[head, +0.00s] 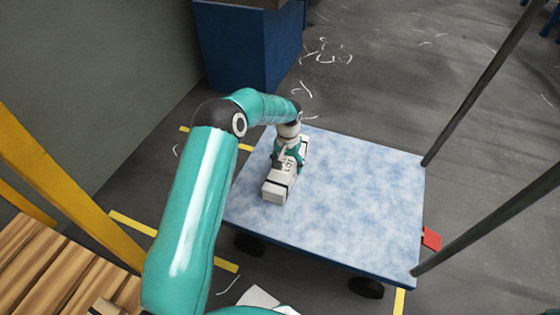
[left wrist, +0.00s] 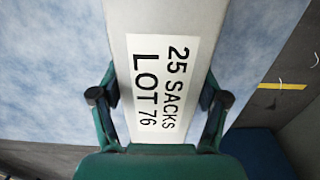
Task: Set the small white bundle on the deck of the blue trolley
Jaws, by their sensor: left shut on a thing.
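The small white bundle (head: 275,188) is a long box-like pack with a dark band, at the left part of the trolley deck in the head view. In the left wrist view the bundle (left wrist: 165,25) carries a label reading "25 SACKS LOT 76". My left gripper (head: 288,155) is shut on the bundle from above, one finger on each side (left wrist: 160,98). The blue trolley (head: 360,190) has a mottled pale blue deck. The bundle is over the deck; whether its underside touches it is hidden. My right gripper is not in view.
Two dark posts (head: 490,85) rise at the trolley's right side, with a red block (head: 431,238) beside the deck edge. A dark blue bin (head: 245,50) stands behind. A yellow frame (head: 65,185) and wooden slats (head: 50,265) are at left. Most of the deck is bare.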

